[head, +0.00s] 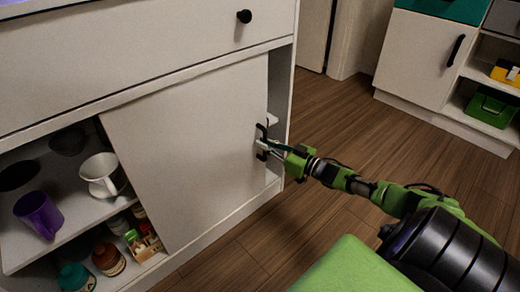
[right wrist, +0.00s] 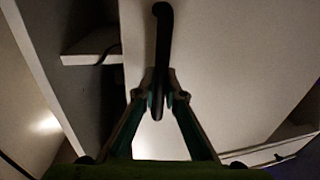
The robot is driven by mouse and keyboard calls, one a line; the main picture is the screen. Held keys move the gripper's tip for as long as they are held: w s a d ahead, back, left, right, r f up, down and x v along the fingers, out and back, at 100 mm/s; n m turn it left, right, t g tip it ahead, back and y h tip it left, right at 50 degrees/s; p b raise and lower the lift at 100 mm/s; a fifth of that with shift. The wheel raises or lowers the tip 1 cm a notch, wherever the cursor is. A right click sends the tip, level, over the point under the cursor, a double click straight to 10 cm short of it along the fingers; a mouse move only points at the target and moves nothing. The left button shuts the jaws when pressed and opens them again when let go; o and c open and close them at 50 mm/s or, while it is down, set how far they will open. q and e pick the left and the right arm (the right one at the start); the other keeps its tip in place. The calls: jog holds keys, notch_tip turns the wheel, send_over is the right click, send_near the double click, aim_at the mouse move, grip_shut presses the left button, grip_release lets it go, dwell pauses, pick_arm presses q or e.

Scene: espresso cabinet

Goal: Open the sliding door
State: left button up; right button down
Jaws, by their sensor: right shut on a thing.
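The white sliding door (head: 190,150) covers the middle and much of the right of the cabinet's lower part. Its black handle (head: 261,130) is at its right edge. My right gripper (head: 264,146) is shut on this handle. In the right wrist view, the fingers (right wrist: 160,92) close on the dark handle (right wrist: 162,45), with the pale door (right wrist: 225,60) behind it. The left part of the cabinet stands open, and a narrow dark gap shows right of the door. My left gripper is out of view.
The open left side holds a purple cup (head: 38,214), a white cup (head: 101,177), and jars (head: 108,259) on the lower shelf. A closed drawer (head: 140,50) is above. Wooden floor (head: 330,115) lies clear to the right, before another cabinet (head: 420,60).

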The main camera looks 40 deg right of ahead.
jog(key=c, duration=2.1)
grip_release()
jog(key=v, duration=1.2)
